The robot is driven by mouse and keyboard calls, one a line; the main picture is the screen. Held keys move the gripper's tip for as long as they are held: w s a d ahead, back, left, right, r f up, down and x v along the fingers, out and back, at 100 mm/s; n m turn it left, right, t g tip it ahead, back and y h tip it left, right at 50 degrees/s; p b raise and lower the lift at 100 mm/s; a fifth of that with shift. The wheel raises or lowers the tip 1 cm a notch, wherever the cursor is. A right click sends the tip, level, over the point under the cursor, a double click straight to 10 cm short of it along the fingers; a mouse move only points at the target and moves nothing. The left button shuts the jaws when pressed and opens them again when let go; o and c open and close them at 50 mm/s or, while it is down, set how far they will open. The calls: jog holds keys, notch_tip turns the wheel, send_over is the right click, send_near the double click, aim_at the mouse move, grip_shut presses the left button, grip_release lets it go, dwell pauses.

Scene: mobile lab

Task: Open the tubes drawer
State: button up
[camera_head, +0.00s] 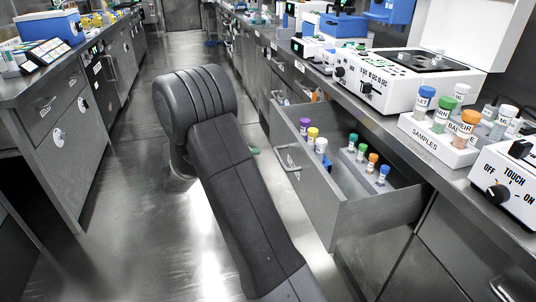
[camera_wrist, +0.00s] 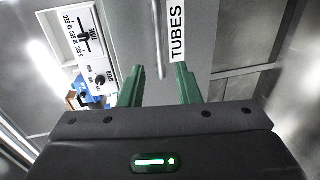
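The drawer (camera_head: 312,200) under the right counter stands pulled out in the head view. Several capped tubes stand in racks (camera_head: 362,170) inside it. Its bar handle (camera_head: 288,160) is on the front panel. In the wrist view a white TUBES label (camera_wrist: 177,32) is beside a metal bar handle (camera_wrist: 160,40). My gripper (camera_wrist: 158,78) has its two green fingers apart, with the handle's near end between or just beyond them; contact is not visible. In the head view my arm hides most of the gripper; a bit of green shows near the handle.
A white device with dials (camera_head: 405,80), a samples rack (camera_head: 440,140) and a touch-switch device (camera_head: 508,180) stand on the right counter. A left counter (camera_head: 50,88) holds boxes. The aisle floor (camera_head: 120,215) between is clear.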

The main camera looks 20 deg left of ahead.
aim_at(281, 158)
jog(key=v, duration=0.4)
jog(key=shift+p, duration=0.3)
jog(key=b+x, duration=0.3)
jog(key=x, duration=1.1)
